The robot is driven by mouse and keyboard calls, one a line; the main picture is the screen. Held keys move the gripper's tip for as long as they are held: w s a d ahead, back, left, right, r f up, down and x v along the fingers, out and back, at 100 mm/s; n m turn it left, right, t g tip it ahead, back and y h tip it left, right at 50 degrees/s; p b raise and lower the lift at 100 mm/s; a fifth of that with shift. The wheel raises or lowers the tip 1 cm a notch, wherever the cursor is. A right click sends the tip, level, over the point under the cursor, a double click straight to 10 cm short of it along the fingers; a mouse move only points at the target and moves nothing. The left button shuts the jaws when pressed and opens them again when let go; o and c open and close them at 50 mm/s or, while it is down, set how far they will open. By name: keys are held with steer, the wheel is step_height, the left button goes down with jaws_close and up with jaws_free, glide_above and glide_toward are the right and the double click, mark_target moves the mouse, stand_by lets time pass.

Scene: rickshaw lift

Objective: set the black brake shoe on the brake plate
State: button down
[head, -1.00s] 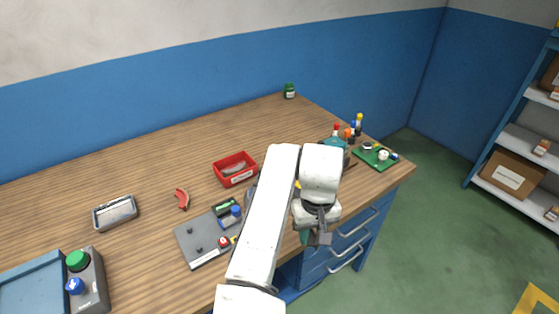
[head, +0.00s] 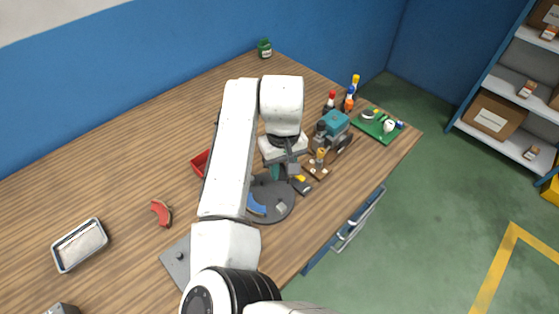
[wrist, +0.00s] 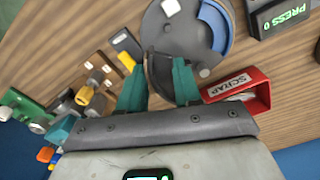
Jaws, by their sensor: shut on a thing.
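The black brake shoe (wrist: 158,72) is a dark curved piece between the teal fingers of my gripper (wrist: 160,67) in the wrist view. My gripper is shut on it, at the edge of the brake plate. The brake plate (wrist: 178,38) is a round grey disc on the bench. A blue shoe (wrist: 216,25) lies along one side of it, and a pale block (wrist: 171,7) sits on it. In the head view my gripper (head: 283,173) is over the far part of the plate (head: 278,209), and the black shoe cannot be made out there.
A red bin marked SCRAP (wrist: 240,88) stands close beside the plate. A dark block with a yellow end (wrist: 124,43) lies on the other side. A press display (wrist: 282,18), a red shoe (head: 161,213), a metal tray (head: 79,246) and a green board (head: 377,125) are also on the bench.

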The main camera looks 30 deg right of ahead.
steer(key=b, duration=0.4)
glide_above(284, 191)
steer(key=shift+w+a+f, duration=0.1)
steer(key=shift+a+f, duration=0.05)
steer(key=shift+f, duration=0.9)
steer(key=shift+w+a+f, duration=0.1)
steer(key=shift+f, duration=0.95)
steer(key=shift+s+f+b, duration=0.1)
steer(key=shift+f+b, duration=0.2)
steer(key=shift+f, duration=0.7)
steer(key=shift+p, duration=0.8)
steer(key=shift+f+p, duration=0.35)
steer(key=shift+p, duration=0.2)
steer(key=shift+c, duration=1.5)
jaws_free()
steer(key=shift+s, duration=0.1)
steer(key=shift+d, duration=0.1)
steer(key=shift+d, duration=0.15)
steer(key=shift+c, duration=0.8)
